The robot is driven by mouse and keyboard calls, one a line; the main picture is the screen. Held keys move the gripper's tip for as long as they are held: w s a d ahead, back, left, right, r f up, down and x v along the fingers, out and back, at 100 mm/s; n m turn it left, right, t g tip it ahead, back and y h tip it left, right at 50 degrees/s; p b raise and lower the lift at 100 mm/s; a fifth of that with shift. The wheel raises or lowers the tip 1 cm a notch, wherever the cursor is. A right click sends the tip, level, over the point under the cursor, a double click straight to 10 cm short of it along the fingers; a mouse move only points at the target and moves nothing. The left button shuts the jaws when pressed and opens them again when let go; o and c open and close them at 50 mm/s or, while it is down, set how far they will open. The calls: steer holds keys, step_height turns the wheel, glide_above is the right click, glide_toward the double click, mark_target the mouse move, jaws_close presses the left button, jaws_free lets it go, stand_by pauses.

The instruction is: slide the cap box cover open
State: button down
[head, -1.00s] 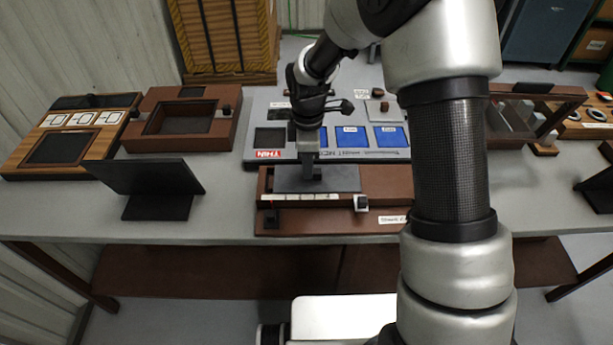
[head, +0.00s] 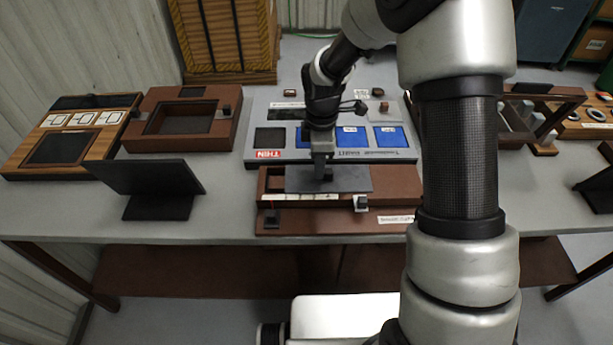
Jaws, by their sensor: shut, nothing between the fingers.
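The cap box (head: 395,184) is a long, low, reddish-brown box near the front edge of the table. Its flat grey cover (head: 350,180) lies on top over the middle part. A strip of the box's inside shows left of the cover. My gripper (head: 323,173) points down over the left-middle part of the cover and is shut with nothing in it. Its tips are at a small dark piece on the cover; I cannot tell exactly how they touch. The arm hides part of the box's right end.
A grey panel with blue windows (head: 389,137) stands close behind the box. A black tilted screen (head: 150,177) and brown frames (head: 182,143) are to the left. A black block (head: 361,203) sits at the box's front. Bare table lies between screen and box.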

steer(key=shift+d, duration=0.5)
steer(key=shift+d+p, duration=0.3)
steer(key=shift+d, duration=1.5)
steer(key=shift+d+p, duration=0.4)
steer(key=shift+d, duration=1.2)
steer(key=shift+d+p, duration=0.35)
steer(key=shift+d, duration=1.5)
